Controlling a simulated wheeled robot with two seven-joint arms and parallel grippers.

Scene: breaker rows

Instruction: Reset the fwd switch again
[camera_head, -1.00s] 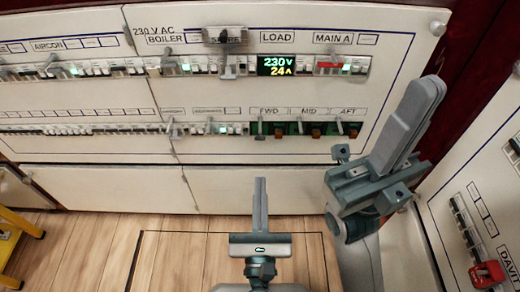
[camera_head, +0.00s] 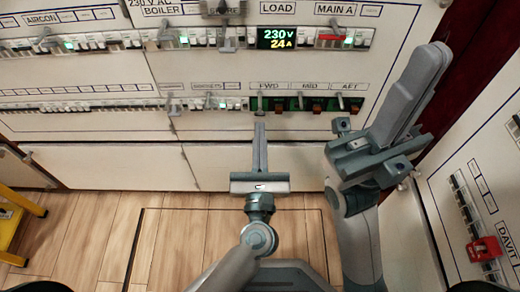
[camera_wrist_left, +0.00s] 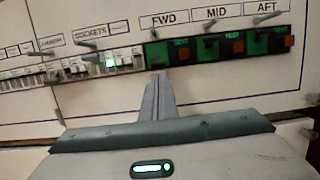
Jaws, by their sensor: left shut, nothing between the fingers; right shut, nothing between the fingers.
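The fwd switch (camera_head: 260,104) is a green module with a small grey lever, under the FWD label at the left of the green group. In the left wrist view the fwd switch (camera_wrist_left: 156,54) lies just beyond my fingertips. An orange-brown button (camera_wrist_left: 182,50) sits right of it. My left gripper (camera_head: 260,127) is shut and empty, pointing up just below the fwd switch; it also shows in the left wrist view (camera_wrist_left: 158,76). I cannot tell whether it touches the switch. My right gripper (camera_head: 438,52) is shut and empty, raised at the right.
The similar MID (camera_head: 303,104) and AFT (camera_head: 340,104) switches stand to the right. A sockets row (camera_head: 205,104) with a lit green indicator is to the left. A display (camera_head: 277,38) reads 230 V, 24 A. A side panel (camera_head: 470,190) is at the right, a yellow stool (camera_head: 22,215) at the left.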

